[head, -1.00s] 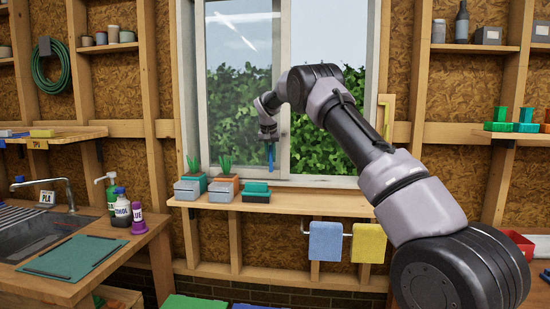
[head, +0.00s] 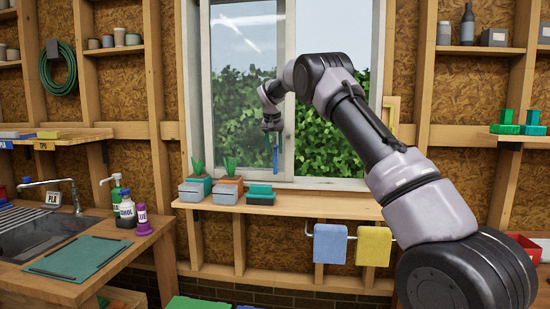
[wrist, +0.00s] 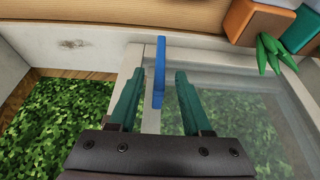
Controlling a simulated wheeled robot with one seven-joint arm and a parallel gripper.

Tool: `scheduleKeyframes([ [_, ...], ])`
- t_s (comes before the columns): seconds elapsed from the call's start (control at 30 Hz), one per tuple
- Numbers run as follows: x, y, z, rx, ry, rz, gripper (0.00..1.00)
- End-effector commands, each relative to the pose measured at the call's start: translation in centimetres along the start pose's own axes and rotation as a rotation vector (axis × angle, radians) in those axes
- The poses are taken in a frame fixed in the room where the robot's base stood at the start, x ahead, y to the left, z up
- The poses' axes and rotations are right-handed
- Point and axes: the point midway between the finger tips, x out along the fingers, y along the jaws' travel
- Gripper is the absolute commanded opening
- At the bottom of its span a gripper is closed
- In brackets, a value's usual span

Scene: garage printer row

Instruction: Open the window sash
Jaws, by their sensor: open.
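The window sash (head: 240,50) is a glazed pane in a pale frame; it covers the left half of the window in the head view. Its glass (wrist: 240,95) is at the right in the wrist view. A blue upright handle (wrist: 158,70) stands on the sash's edge stile; it also shows in the head view (head: 276,158). My gripper (wrist: 160,78) is open, with one green finger on each side of the handle and a visible gap on both sides. In the head view my gripper (head: 272,142) is in front of the sash edge; contact cannot be told.
The window's right half (head: 335,150) shows the hedge clearly, seemingly without glass. Below, potted plants (head: 228,183) and a teal-topped box (head: 261,194) stand on a wooden shelf (head: 330,207). Blue (head: 330,243) and yellow (head: 373,246) towels hang from a rail under it.

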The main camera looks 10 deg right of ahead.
Motion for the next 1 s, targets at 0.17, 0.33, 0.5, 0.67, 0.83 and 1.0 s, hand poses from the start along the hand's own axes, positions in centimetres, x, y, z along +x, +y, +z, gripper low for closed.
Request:
scheduleKeyframes([
  [0.17, -3.4, -0.1, 0.0, -0.001, 0.000, -0.002, 0.49],
  [0.33, -5.0, 0.0, 0.0, 0.000, -0.001, 0.000, 0.49],
  [0.5, -5.3, 0.0, 0.1, 0.000, -0.002, 0.000, 0.49],
  [0.67, -5.3, 0.0, 0.1, 0.000, -0.002, 0.000, 0.49],
  [0.83, -6.9, 1.1, 0.2, 0.010, -0.001, -0.014, 0.49],
  [1.0, -12.3, 5.4, 1.8, 0.042, -0.004, -0.069, 0.49],
])
